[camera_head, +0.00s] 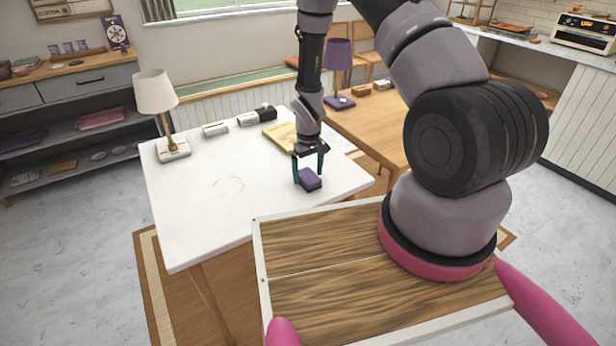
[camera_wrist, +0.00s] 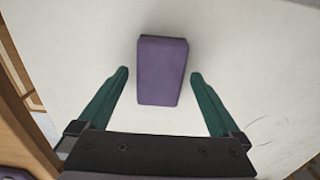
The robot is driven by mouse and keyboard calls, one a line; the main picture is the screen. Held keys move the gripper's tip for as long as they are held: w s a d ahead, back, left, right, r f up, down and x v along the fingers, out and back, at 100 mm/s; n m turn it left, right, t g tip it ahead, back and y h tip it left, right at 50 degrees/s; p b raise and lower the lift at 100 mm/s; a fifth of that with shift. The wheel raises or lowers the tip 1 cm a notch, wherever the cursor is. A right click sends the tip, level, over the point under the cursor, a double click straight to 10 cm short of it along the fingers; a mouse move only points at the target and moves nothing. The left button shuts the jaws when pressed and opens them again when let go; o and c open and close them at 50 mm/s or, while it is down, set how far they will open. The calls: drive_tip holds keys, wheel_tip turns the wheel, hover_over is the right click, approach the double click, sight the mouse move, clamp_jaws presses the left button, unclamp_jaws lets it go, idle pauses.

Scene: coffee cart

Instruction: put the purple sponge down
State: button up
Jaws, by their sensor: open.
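The purple sponge (camera_head: 309,180) is a small block on the white table (camera_head: 200,215), near its right front part. In the wrist view the sponge (camera_wrist: 162,70) lies flat on the white surface. My gripper (camera_head: 308,175) is directly over the sponge with its two green fingers apart. In the wrist view the open fingers (camera_wrist: 160,78) stand on either side of the sponge's lower half, with a gap on each side. The fingers do not appear to touch it.
A white-shaded lamp (camera_head: 158,105) stands at the table's far left corner. A yellow book (camera_head: 281,137) lies behind my gripper. Small items (camera_head: 256,115) line the back edge. The table's left and middle are clear.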

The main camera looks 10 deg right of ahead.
wheel_tip(320, 180, up, 11)
wheel_tip(320, 180, up, 16)
drive_tip(key=m+t, duration=0.2)
hover_over(308, 175)
drive_tip(key=d, duration=0.2)
drive_tip(key=s+d+r+m+t, duration=0.15)
drive_tip(key=s+r, duration=0.35)
drive_tip(key=r, duration=0.7)
drive_tip(key=s+d+r+m+t+y, duration=0.2)
drive_tip(key=s+r+m+t, duration=0.1)
drive_tip(key=s+r, duration=1.2)
drive_tip(key=s+m, duration=0.1)
drive_tip(key=s, duration=0.1)
drive_tip(key=shift+s+t, duration=0.3)
drive_tip(key=shift+t, duration=0.05)
drive_tip(key=shift+w+d, duration=0.1)
